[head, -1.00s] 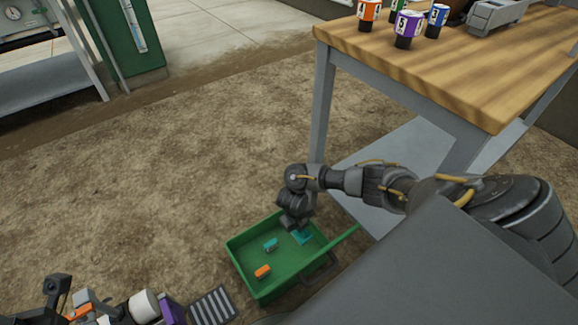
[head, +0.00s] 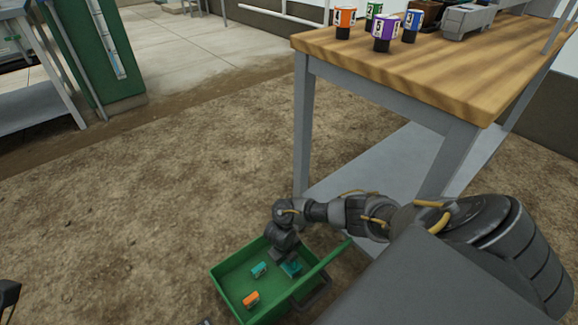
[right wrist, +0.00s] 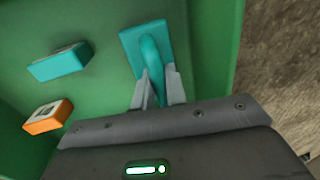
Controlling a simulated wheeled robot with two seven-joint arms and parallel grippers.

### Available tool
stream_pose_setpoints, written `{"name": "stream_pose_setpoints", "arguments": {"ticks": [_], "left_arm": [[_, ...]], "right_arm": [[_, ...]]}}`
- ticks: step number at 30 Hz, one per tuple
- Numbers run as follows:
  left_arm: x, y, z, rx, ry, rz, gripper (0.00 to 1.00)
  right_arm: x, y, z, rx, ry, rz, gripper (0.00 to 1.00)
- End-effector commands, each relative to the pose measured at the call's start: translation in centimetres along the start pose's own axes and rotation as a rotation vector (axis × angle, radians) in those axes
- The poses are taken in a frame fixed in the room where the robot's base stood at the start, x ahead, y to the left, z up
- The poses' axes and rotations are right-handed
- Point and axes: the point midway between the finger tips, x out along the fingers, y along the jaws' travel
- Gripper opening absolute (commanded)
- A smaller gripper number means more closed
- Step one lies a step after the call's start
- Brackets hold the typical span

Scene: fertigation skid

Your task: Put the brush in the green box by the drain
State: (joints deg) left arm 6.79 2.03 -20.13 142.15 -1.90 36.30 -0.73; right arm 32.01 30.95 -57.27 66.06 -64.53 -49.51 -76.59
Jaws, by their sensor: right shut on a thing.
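The brush is teal, with a flat block and an arched handle. In the head view the brush (head: 292,269) is inside the green box (head: 238,279), near its far right side. My right gripper (head: 287,259) reaches down into the box. In the right wrist view the brush (right wrist: 147,48) lies ahead of the jaws, and the gripper (right wrist: 159,80) is shut on its handle. I cannot tell whether the brush touches the box floor (right wrist: 103,100). My left gripper is not clearly in view.
A teal block (head: 259,269) and an orange block (head: 250,299) lie in the box. A wooden-topped bench (head: 420,65) with several labelled cans stands at the right. A green cabinet (head: 85,60) stands at the far left. Bare soil between is clear.

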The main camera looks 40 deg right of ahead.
Motion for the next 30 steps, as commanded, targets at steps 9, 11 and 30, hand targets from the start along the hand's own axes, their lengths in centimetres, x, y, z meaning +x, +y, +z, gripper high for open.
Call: {"name": "stream_pose_setpoints", "arguments": {"ticks": [9, 11, 30], "left_arm": [[0.2, 0.2, 0.0, -0.005, 0.010, 0.005, 0.36], [0.2, 0.2, 0.0, -0.005, 0.010, 0.005, 0.36], [-1.0, -1.8, -0.2, 0.050, -0.135, -0.054, 0.36]], "right_arm": [[0.3, 0.1, 0.0, 0.000, 0.000, 0.001, 0.35], [0.3, 0.1, 0.0, 0.000, 0.000, 0.001, 0.35], [-7.8, -0.1, 0.0, -0.002, -0.001, 0.001, 0.35]]}}
